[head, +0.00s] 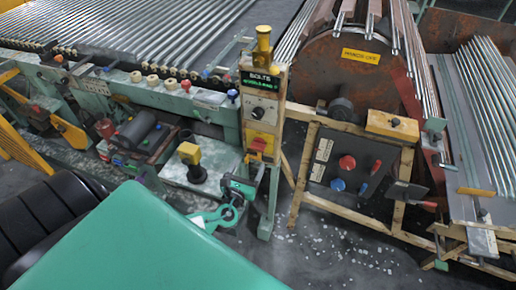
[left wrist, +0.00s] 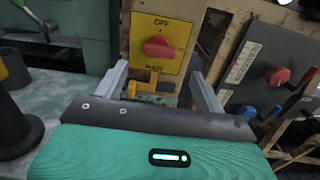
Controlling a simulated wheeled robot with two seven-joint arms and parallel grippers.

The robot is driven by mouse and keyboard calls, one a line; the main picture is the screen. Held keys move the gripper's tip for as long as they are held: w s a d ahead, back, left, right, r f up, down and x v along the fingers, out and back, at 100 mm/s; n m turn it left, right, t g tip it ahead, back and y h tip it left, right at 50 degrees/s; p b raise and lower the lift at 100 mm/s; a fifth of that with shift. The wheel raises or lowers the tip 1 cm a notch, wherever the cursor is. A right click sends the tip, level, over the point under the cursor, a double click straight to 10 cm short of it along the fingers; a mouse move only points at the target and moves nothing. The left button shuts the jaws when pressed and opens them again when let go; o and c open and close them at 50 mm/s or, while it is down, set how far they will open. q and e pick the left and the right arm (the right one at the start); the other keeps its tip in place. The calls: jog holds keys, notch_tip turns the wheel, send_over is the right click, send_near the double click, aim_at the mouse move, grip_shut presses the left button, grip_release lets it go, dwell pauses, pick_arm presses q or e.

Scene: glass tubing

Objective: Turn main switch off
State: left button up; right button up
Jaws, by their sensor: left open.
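The main switch is a red rotary handle (left wrist: 158,46) on a yellow plate (left wrist: 178,27) lettered OFF at its top. In the left wrist view the handle lies roughly sideways across the plate. In the head view the red handle (head: 259,144) sits low on the upright post. My left gripper (head: 246,185) is just below and in front of the plate. In the left wrist view my left gripper (left wrist: 160,76) has its fingers spread apart, one toward each side of the plate, with nothing gripped. The fingers look apart from the handle. My right gripper is not in view.
A dark panel (head: 320,174) with red and blue knobs stands right of the post. A dial panel (head: 262,108) is above the switch. A yellow-capped black post (head: 190,155) stands to the left. Glass tubes (head: 150,30) fill the racks behind.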

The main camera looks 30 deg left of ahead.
aim_at(257, 149)
pick_arm(q)
jog(key=p+x, duration=0.1)
jog(key=x, duration=0.7)
jog(key=shift+c, duration=0.4)
